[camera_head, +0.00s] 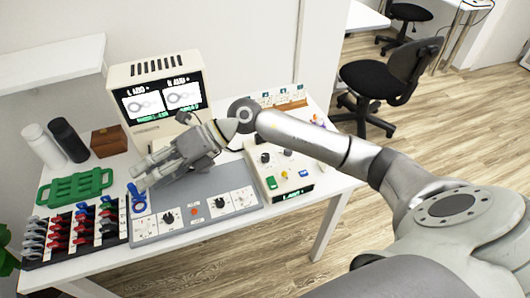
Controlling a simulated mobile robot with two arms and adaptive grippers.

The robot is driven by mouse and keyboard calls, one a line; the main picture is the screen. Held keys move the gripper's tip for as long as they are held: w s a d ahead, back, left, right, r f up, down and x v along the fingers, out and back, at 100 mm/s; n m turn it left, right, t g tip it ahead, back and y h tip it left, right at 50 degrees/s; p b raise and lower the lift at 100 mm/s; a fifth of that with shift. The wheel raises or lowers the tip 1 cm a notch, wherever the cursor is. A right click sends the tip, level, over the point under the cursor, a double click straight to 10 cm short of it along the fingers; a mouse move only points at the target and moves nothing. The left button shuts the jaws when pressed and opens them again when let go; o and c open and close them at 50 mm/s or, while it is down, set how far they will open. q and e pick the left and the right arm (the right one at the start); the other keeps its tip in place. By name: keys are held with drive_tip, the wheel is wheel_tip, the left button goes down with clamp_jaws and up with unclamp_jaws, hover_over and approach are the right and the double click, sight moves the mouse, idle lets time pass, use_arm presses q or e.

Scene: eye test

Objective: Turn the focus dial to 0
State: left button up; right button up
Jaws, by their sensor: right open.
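A grey panel (188,227) lies on the table with black dials on white plates, one at its front middle (168,218) and one further right (219,203). A cream control box (262,182) to its right also carries black knobs (265,158). The labels are too small to read, so I cannot tell which is the focus dial. My right gripper (143,177) is open over the panel's left back part, close to a blue ring-shaped piece (137,203). I cannot tell whether they touch. My right arm hides part of the panel's back and the box. My left gripper is out of view.
A cream monitor (158,72) stands behind my gripper. A green rack (75,187) and a black tray (118,235) of coloured pieces stand at left, near white (42,147) and black (69,140) cylinders and a brown box (109,141). The table's front strip is clear.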

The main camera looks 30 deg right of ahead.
drive_tip(key=w+d+f+n+g+h, duration=0.1)
drive_tip(key=w+d+f+h, duration=0.1)
drive_tip(key=d+f+h, duration=0.45)
drive_tip(key=m+g+h, duration=0.1)
drive_tip(key=h, duration=0.6)
approach(265, 156)
wheel_tip(265, 156, down, 9)
drive_tip(key=shift+w+r+p, duration=0.1)
drive_tip(key=shift+w+p, duration=0.05)
drive_tip(key=shift+p, duration=0.9)
clamp_jaws()
drive_tip(key=shift+m, duration=0.4)
